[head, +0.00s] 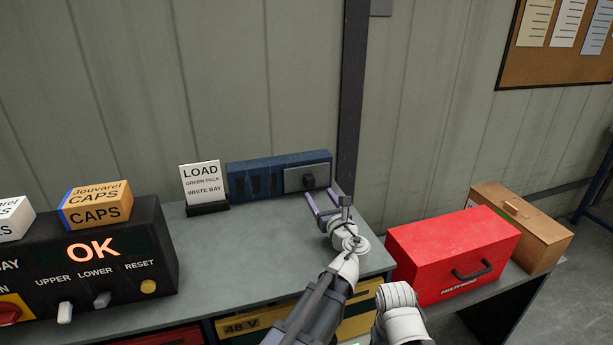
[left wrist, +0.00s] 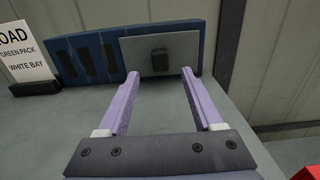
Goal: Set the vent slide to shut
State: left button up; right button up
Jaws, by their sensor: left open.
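The vent is a long blue panel (head: 240,184) standing at the back of the bench; it also shows in the left wrist view (left wrist: 66,62). Dark slots show uncovered in its left and middle part. A grey slide plate (head: 294,183) with a black knob (head: 309,182) sits at its right end. In the left wrist view the plate (left wrist: 135,55) and knob (left wrist: 160,60) are just beyond the fingertips. My left gripper (head: 319,192) is open and empty, its fingers pointing at the plate, with the knob between their lines (left wrist: 160,74). My right gripper is not in view.
A LOAD sign (head: 202,183) stands left of the vent. A black control box (head: 95,262) with CAPS cartons (head: 97,205) on top is at the left. A red toolbox (head: 452,250) and a brown box (head: 520,225) stand at the right. The bench (head: 240,250) between is clear.

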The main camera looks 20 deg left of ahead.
aim_at(311, 182)
pick_arm(q)
jog(key=shift+x, duration=4.1)
grip_shut()
